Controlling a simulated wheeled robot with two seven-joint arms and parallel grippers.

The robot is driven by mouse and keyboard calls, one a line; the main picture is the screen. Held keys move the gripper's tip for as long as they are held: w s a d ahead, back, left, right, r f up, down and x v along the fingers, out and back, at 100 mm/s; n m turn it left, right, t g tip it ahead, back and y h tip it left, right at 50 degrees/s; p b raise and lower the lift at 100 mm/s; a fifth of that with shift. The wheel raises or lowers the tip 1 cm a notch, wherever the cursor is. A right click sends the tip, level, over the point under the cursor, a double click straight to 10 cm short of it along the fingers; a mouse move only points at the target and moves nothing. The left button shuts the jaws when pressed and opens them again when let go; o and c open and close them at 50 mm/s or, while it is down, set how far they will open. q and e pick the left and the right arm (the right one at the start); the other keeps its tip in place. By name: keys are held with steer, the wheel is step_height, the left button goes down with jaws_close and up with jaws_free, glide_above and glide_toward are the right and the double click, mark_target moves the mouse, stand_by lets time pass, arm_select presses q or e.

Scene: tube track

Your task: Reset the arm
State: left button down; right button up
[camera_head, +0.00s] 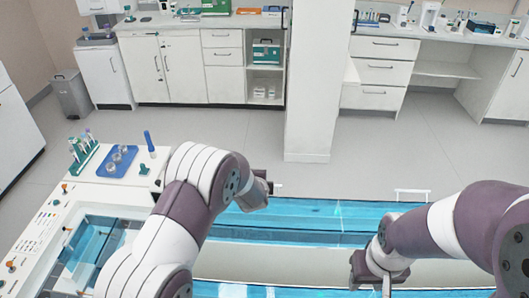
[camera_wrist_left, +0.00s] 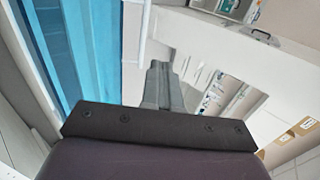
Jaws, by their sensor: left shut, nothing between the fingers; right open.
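The blue track (camera_head: 320,222) runs across the front. At left are a tube rack (camera_head: 82,152), a blue tray (camera_head: 117,161) with small jars, and a blue-capped tube (camera_head: 150,145). A white pillar (camera_head: 312,90) and cabinets (camera_head: 165,68) stand behind clear grey floor.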

arm_select(q)
steer(key=s+f+n+g+h, duration=0.1)
steer(key=s+f+n+g, duration=0.15)
steer(key=s+n, duration=0.3)
steer(key=s+f+n+g, duration=0.2)
steer(key=s+n+g, duration=0.15)
steer(key=s, duration=0.35)
steer(key=s+a+r+n+g, duration=0.1)
steer(key=s+a+r+n, duration=0.2)
steer(key=s, duration=0.4)
steer(key=s+a+r+n+g, duration=0.1)
steer(key=s+a+r+n, duration=0.2)
steer(key=s+a+r, duration=0.2)
steer(key=s+a+r+n+g+y, duration=0.1)
steer(key=s+a+r, duration=0.3)
steer(key=s, duration=0.4)
steer(key=shift+s+n, duration=0.3)
steer(key=shift+n, duration=0.6)
